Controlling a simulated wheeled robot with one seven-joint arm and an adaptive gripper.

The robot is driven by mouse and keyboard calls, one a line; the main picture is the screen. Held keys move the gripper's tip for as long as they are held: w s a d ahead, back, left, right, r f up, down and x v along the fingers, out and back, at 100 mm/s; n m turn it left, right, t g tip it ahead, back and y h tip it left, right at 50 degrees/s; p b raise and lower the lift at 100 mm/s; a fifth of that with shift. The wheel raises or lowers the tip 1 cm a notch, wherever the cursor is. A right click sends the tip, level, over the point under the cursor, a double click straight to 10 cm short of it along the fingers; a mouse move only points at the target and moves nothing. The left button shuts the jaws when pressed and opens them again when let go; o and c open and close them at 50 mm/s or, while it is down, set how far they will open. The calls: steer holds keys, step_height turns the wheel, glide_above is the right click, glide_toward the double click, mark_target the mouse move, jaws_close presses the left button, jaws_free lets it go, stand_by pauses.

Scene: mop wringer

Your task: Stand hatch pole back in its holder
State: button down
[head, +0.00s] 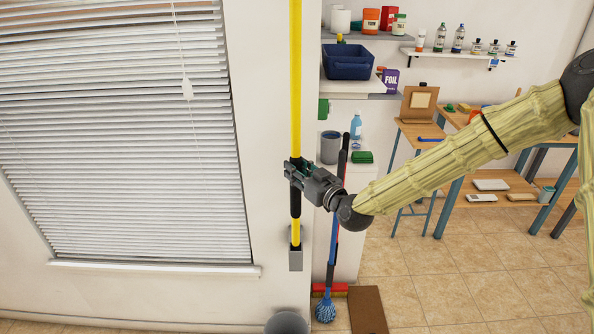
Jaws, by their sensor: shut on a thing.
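The hatch pole (295,90) is a long yellow pole with a black grip section, standing upright along the white wall end. My gripper (292,171) is shut on the pole at its dark section. The holder (295,260) is a small grey box low on the wall end. The pole's lower yellow end (295,233) reaches down to the holder's top and appears to go into it. I cannot tell how deep it sits. The pole's top runs out of the picture.
A window with white blinds (120,130) is on the left. A blue mop (325,308) and a red broom (335,289) stand right of the holder, near a brown mat (367,310). Shelves with a dark blue bin (350,62) and a wooden workbench (500,183) are behind.

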steer(key=shift+f, duration=0.15)
steer(key=b, duration=0.5)
glide_above(299, 203)
steer(key=shift+w+a+f, duration=0.1)
steer(key=shift+w+f, duration=0.05)
steer(key=shift+f, duration=0.8)
steer(key=shift+w+a+f, duration=0.1)
steer(key=shift+f, duration=0.9)
steer(key=shift+w+a+f, duration=0.1)
steer(key=shift+w+f, duration=0.05)
steer(key=shift+f, duration=0.8)
steer(key=shift+f+b, duration=1.95)
steer(key=shift+f, duration=0.55)
steer(key=c, duration=1)
jaws_free()
steer(key=shift+c, duration=0.2)
steer(key=shift+s+d, duration=0.1)
